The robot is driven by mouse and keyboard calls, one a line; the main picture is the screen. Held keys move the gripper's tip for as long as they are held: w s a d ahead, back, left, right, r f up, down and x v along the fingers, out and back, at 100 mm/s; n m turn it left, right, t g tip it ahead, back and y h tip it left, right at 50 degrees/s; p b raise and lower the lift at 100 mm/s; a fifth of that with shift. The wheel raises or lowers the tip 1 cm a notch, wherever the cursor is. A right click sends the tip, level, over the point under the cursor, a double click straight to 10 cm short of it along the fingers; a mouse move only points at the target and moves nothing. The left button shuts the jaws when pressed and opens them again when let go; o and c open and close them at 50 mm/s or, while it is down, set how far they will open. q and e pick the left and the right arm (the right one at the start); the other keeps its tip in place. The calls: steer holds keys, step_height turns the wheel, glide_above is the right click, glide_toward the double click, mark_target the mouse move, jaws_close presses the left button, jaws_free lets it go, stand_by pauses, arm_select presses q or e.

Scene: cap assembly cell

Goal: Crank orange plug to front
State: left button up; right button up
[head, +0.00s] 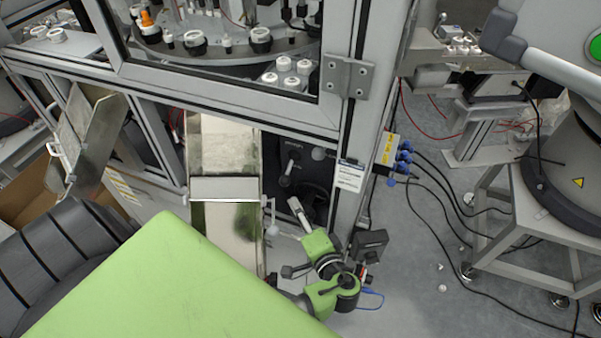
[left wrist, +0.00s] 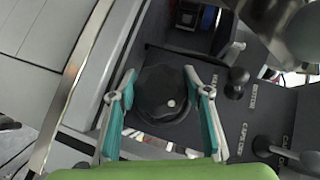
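The orange plug (head: 146,18) stands on the round turntable (head: 205,47) behind the cell's window, at the upper left of the head view. A dark panel (head: 275,160) with small levers sits below the window. A round black knob (left wrist: 165,92) on this panel lies between the teal-padded fingers of my left gripper (left wrist: 160,75) in the left wrist view. The fingers stand apart on either side of the knob; firm contact does not show. My right gripper is not in view.
A metal chute (head: 223,150) runs down left of the panel. The cell's frame post (head: 352,130) stands to the right, with a blue-plugged connector block (head: 395,160) beside it. Cables cross the floor at right. Another lever (left wrist: 237,80) stands close to the right finger.

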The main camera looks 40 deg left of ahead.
arm_select(q)
steer(key=shift+f+m+y+b, duration=0.2)
steer(key=shift+m+y+b, duration=0.35)
steer(key=shift+b, duration=0.5)
steer(key=m+t+y+b, duration=0.2)
steer(key=m+y+b, duration=0.1)
steer(key=b, duration=0.2)
steer(key=shift+m, duration=0.35)
steer(key=m+t+y+b, duration=0.1)
steer(key=m+t+b, duration=0.1)
steer(key=shift+r+m+b, duration=0.1)
steer(key=shift+m+b, duration=0.2)
steer(key=m+t+b, duration=0.3)
steer(key=m+t, duration=0.1)
steer(key=m, duration=0.1)
steer(key=shift+r, duration=0.15)
steer(key=shift+d+r+m+t+h+b, duration=0.15)
steer(key=shift+m+t+h+b, duration=0.45)
steer(key=shift+m+t, duration=1.25)
steer(key=shift+m+t+h, duration=0.25)
steer(key=shift+m+h, duration=0.1)
steer(key=shift+m, duration=0.3)
steer(key=shift+r+m, duration=0.1)
steer(key=shift+m, duration=0.2)
